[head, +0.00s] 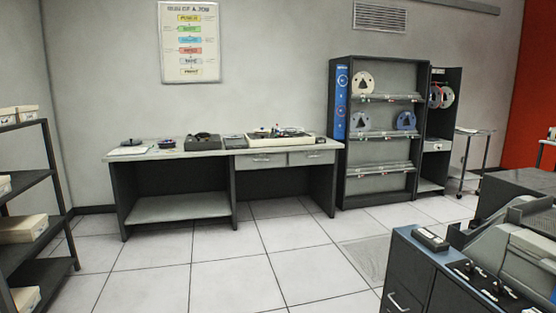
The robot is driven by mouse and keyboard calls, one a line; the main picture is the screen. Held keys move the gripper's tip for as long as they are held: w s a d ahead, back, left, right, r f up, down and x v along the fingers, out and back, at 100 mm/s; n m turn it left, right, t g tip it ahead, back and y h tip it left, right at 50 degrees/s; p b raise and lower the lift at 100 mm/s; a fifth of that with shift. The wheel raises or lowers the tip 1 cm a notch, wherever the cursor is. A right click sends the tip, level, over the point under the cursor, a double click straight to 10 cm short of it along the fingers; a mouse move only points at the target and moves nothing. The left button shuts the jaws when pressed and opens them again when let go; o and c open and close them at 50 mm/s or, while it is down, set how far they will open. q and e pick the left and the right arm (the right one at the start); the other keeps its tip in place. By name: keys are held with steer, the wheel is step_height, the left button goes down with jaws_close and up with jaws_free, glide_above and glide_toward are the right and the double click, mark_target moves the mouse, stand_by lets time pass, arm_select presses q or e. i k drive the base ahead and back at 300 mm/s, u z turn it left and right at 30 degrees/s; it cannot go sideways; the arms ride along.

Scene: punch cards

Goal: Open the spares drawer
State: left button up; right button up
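A long bench (170,146) stands against the back wall. Two drawers sit side by side under the right half of its top: a left drawer (261,162) with a pale handle, and a right drawer (312,158). Both look shut. No label is readable, so I cannot tell which is the spares drawer. A small drawer (436,146) also shows in the tall narrow cabinet at the right, and a handled drawer (398,302) in the dark cabinet at the front right. Neither of my grippers is in view.
Several small devices sit on the bench top. A reel rack (338,130) stands right of the bench, with a trolley (470,133) further right. A shelf unit with boxes (25,180) is at the left. The tiled floor (230,275) before the bench is clear.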

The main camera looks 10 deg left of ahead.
mark_target(322, 155)
steer(key=i, duration=4.3)
steer(key=u, duration=0.35)
steer(key=i, duration=2.4)
steer(key=u, duration=0.2)
